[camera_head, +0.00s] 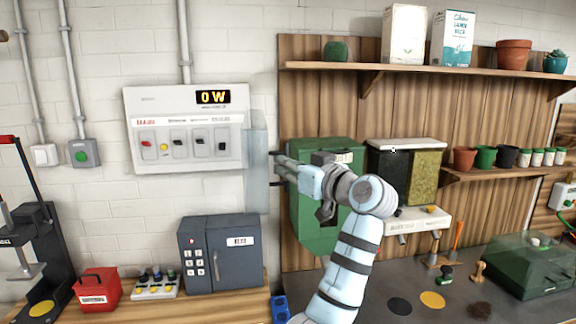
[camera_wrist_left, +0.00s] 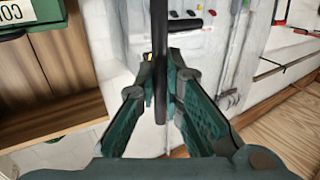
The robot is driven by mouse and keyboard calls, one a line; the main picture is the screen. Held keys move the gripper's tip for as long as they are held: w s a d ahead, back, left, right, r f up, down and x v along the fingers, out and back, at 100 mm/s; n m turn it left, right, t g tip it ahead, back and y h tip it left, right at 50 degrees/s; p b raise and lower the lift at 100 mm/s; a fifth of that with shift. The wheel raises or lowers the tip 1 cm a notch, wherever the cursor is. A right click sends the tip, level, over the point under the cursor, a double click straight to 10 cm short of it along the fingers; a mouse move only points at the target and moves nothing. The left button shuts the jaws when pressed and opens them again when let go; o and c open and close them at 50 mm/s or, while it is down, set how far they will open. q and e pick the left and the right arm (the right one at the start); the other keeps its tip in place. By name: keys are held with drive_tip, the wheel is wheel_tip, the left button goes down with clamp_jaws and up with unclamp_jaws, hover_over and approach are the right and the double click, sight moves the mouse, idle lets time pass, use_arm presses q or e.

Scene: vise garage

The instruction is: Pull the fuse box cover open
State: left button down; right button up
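The white fuse box (camera_head: 186,128) hangs on the brick wall, with a "0 W" display and several switches. Its translucent cover (camera_head: 257,165) stands out from the box's right side, swung open, so the switches are uncovered. My left gripper (camera_head: 284,168) is at the cover's right face. In the left wrist view, the cover's dark handle bar (camera_wrist_left: 160,40) runs upright between the teal fingers (camera_wrist_left: 162,85), which close in on it from both sides. Exact contact at the fingertips is hard to see. My right gripper is not in view.
A green cabinet (camera_head: 314,228) on the wooden board is right behind my left arm. A dark safe (camera_head: 235,255) and a red toolbox (camera_head: 97,290) stand on the bench below. A shelf (camera_head: 440,71) with pots runs above right.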

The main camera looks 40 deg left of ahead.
use_arm(q)
drive_tip(key=c, duration=1.9)
unclamp_jaws()
drive_tip(key=shift+r, duration=0.35)
drive_tip(key=shift+o, duration=1.1)
drive_tip(key=shift+a+f, duration=0.1)
drive_tip(key=shift+a, duration=0.15)
